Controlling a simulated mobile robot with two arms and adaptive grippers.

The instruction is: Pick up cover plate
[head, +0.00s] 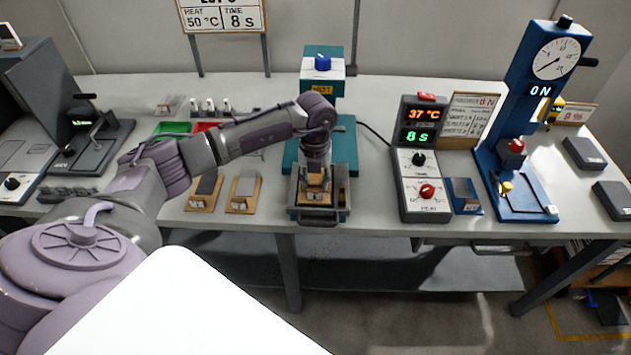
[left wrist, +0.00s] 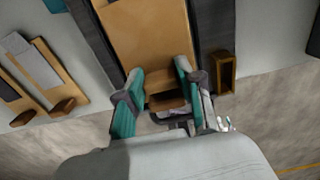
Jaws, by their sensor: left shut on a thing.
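The cover plate looks like a flat orange-brown wooden plate (head: 317,196), lying in the dark-framed bed of the teal press (head: 325,130) at the middle of the table. In the left wrist view the plate (left wrist: 150,35) runs away from my fingers, with a darker brown block at its near end. My left gripper (head: 316,176) points down over the plate. Its two teal-sided fingers (left wrist: 160,95) stand on either side of the plate's near end, shut on it. The exact contact is partly hidden. My right gripper is not in view.
Two wooden holders with grey plates (head: 243,192) stand left of the press. A control box (head: 422,165) reading 37 °C and 8 s stands right of it. Farther right is a blue gauge stand (head: 528,110). The table's front edge runs close to the bed.

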